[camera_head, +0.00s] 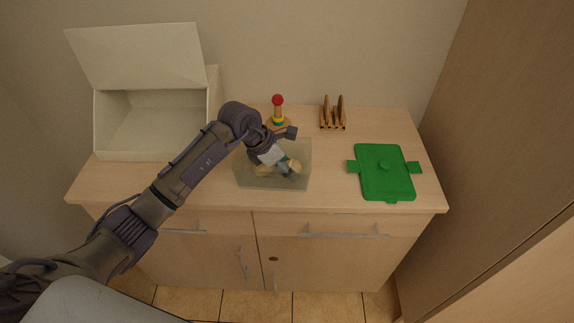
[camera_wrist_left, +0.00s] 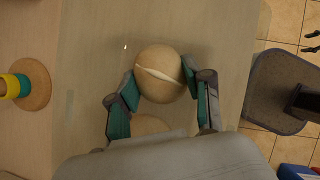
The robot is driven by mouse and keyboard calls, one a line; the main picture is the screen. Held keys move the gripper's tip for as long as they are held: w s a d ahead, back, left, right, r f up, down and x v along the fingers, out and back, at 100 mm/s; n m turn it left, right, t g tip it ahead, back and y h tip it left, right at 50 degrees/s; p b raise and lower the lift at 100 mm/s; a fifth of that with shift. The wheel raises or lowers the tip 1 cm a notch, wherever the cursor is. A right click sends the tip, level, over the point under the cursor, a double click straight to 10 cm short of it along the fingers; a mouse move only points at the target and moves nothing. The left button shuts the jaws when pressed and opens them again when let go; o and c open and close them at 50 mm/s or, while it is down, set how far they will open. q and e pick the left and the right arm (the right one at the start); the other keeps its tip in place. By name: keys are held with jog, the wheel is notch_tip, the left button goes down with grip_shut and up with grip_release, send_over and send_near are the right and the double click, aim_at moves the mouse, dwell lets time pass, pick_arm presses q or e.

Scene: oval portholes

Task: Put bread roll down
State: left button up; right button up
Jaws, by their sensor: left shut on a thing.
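My left gripper (camera_head: 284,168) reaches down into a clear, see-through box (camera_head: 302,150) on the counter. In the left wrist view the gripper (camera_wrist_left: 162,85) is shut on a round tan bread roll (camera_wrist_left: 160,65) with a pale slit across its top. The roll shows in the head view (camera_head: 295,166) at the fingertips, seen through or over the box wall. Whether it touches the box floor I cannot tell. A second tan rounded thing (camera_wrist_left: 150,125), perhaps another roll, is partly hidden by the gripper. My right gripper is not seen.
A white box with a raised lid (camera_head: 140,55) stands at the left. A ring-stacking toy (camera_head: 278,108) and a wooden rack (camera_head: 333,115) are behind the clear box. A green lid with side tabs (camera_head: 385,175) lies at the right. The counter (camera_head: 325,190) is bare between them.

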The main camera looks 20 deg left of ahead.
pick_arm(q)
jog(key=shift+f, duration=0.1)
jog(key=o, duration=0.9)
jog(key=shift+r, duration=0.3)
jog(key=b+v, duration=0.1)
jog(key=v, duration=1)
jog(key=shift+s+a+r, duration=0.2)
jog(key=shift+r, duration=0.1)
jog(key=shift+d, duration=0.1)
